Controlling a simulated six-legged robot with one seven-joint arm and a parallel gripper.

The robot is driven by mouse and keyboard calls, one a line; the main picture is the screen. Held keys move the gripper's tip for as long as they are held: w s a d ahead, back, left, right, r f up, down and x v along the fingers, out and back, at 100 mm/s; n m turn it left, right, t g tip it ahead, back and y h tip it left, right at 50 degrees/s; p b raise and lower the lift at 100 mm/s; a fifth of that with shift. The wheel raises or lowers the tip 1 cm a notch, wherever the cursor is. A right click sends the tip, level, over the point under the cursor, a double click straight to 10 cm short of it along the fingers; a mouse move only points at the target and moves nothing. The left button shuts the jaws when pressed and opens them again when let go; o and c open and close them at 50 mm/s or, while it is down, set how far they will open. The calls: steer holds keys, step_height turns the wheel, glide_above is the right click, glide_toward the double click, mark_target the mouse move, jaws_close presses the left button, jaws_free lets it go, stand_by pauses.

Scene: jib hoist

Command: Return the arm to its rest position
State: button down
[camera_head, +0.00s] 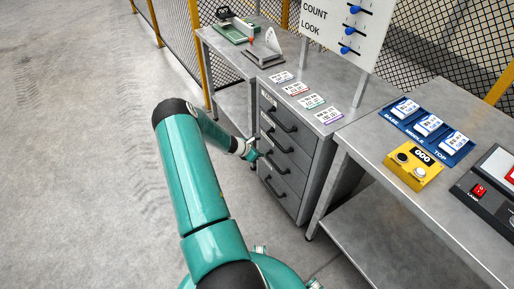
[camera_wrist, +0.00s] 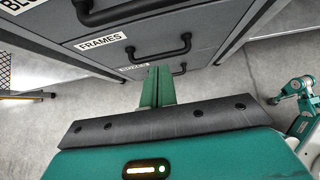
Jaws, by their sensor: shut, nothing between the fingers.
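My arm, teal with black joints, reaches from the bottom of the head view up and then right towards the drawer cabinet (camera_head: 292,164). My gripper (camera_head: 254,156) is small in that view, in front of the drawer handles; whether it touches one cannot be told there. In the wrist view my gripper (camera_wrist: 158,74) has its two green fingers together with nothing between them. They point towards the cabinet's drawer fronts (camera_wrist: 150,40), near the lower black handles. The drawers look shut.
Right of the cabinet stands a metal table (camera_head: 385,200) with a blue card tray (camera_head: 427,130), a yellow button box (camera_head: 413,166) and a dark control panel (camera_head: 490,185). Behind are a white board (camera_head: 335,25) and mesh fence. The floor (camera_head: 80,150) at left is clear.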

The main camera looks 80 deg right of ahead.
steer(key=shift+w, duration=0.1)
steer(key=w+a+r+m+t, duration=0.25)
steer(key=w+a+r, duration=0.35)
steer(key=w+r, duration=0.5)
steer(key=w+a+r+m+t, duration=0.1)
steer(key=w+a+r+m, duration=0.2)
steer(key=w+a+r, duration=0.6)
steer(key=w+a+r+m+t, duration=0.2)
steer(key=w+a+r, duration=0.5)
steer(key=r, duration=0.4)
steer(key=w+a+r+t+y, duration=0.1)
steer(key=a+r, duration=0.3)
steer(key=a, duration=0.3)
steer(key=a+r+m+t+y, duration=0.15)
steer(key=a+r, duration=0.25)
steer(key=a, duration=0.4)
steer(key=w+a+r+t, duration=0.1)
steer(key=a+r, duration=0.3)
steer(key=a, duration=0.3)
steer(key=s+a+r+t+y, duration=0.1)
steer(key=s+a+r+y, duration=0.1)
steer(key=s+a, duration=0.3)
steer(key=s+a+r+t+y, duration=0.2)
steer(key=s+a, duration=0.3)
steer(key=a, duration=0.9)
steer(key=shift+s+a+r, duration=0.2)
steer(key=shift+s+r, duration=0.2)
steer(key=shift+r, duration=0.2)
